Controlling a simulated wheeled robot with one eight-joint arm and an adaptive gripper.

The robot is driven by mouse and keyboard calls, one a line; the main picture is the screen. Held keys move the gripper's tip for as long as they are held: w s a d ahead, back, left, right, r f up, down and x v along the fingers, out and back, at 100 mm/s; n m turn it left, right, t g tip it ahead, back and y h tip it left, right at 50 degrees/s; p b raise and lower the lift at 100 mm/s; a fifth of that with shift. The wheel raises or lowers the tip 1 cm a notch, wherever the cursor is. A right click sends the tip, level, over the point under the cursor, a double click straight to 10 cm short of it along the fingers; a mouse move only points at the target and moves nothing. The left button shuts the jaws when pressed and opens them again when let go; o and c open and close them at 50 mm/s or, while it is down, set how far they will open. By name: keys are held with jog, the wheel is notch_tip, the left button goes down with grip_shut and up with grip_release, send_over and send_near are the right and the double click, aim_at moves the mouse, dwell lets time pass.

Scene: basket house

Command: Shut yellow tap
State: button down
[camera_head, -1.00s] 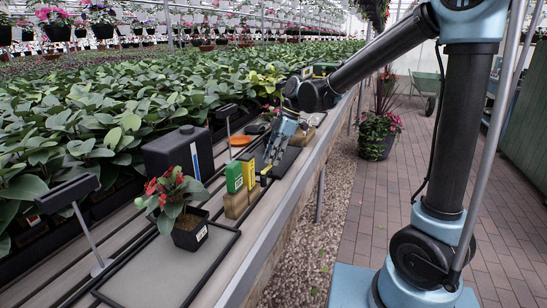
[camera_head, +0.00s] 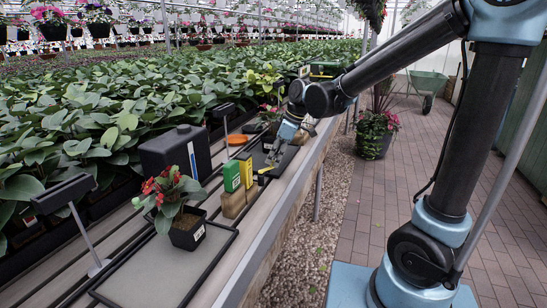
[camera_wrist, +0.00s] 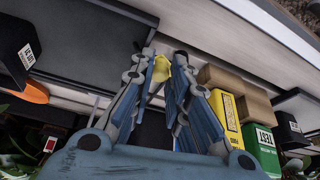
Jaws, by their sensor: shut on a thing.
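The yellow tap (camera_wrist: 160,70) shows as a small yellow piece between my fingertips in the wrist view. In the head view, the yellow tap (camera_head: 263,172) is a small spot of yellow at the bench's right side, beside the green and yellow boxes. My gripper (camera_wrist: 163,58) is shut on it, with one finger on each side. In the head view, my gripper (camera_head: 269,166) reaches down to the tap from the far side. The fingers hide part of the tap, and I cannot tell the angle of its handle.
A green box (camera_head: 231,176) and a yellow box (camera_head: 246,168) on tan blocks stand close to my gripper. A black canister (camera_head: 170,150) is behind them. A potted red-flowered plant (camera_head: 180,208) stands on a tray nearer the front. An orange dish (camera_head: 238,139) lies farther back.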

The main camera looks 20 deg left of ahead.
jog(key=m, duration=0.2)
jog(key=s+m+t, duration=0.1)
jog(key=s+d+m+t, duration=0.1)
jog(key=m, duration=0.1)
jog(key=shift+s+d+m, duration=0.1)
jog(key=shift+s+m, duration=0.15)
jog(key=shift+m, duration=0.05)
jog(key=m, duration=0.1)
jog(key=s+m+t+h, duration=0.1)
jog(key=m, duration=0.1)
jog(key=shift+s+d, duration=0.1)
jog(key=shift+s, duration=0.15)
jog(key=shift+s+m+t+h, duration=0.3)
jog(key=shift+s+m+t, duration=0.15)
jog(key=shift+m, duration=0.85)
jog(key=shift+s, duration=0.1)
jog(key=c, duration=1.5)
grip_release()
jog(key=shift+v, duration=5.95)
